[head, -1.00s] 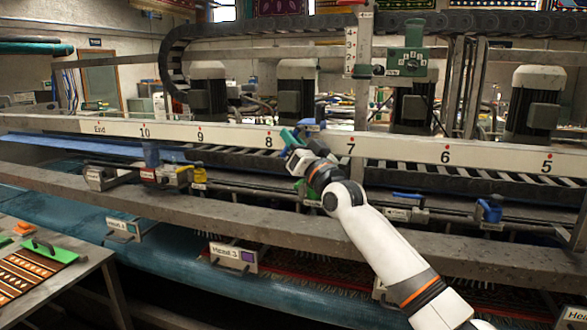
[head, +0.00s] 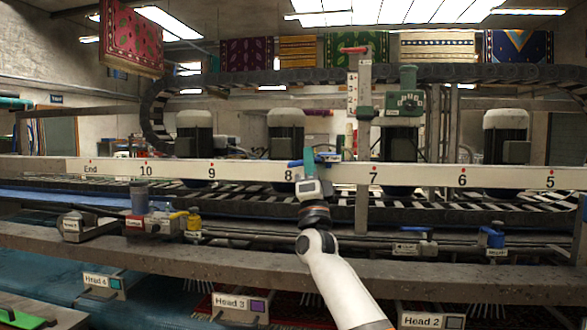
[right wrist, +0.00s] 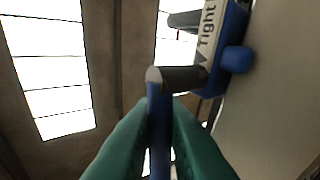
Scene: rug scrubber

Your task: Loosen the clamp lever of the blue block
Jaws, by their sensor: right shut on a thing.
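The blue block (right wrist: 236,60) shows at the top right of the right wrist view, with a pale label reading "Tight". A dark grey pivot rod (right wrist: 180,79) joins it to the blue clamp lever (right wrist: 159,130), which runs down between my teal fingers. My right gripper (right wrist: 160,112) is shut on this lever. In the head view my right gripper (head: 309,160) is at the long white scale rail, between marks 8 and 7 and nearer 8. Small blue parts of the clamp show beside the fingers, but the lever's exact angle is hard to tell there. My left gripper is not in view.
The numbered white rail (head: 420,176) runs across the machine. A grey post with a green box (head: 404,103) stands right of my gripper. Another blue clamp (head: 493,237) and a yellow-handled part (head: 192,222) sit on the lower rail. A grey beam (head: 450,278) crosses in front.

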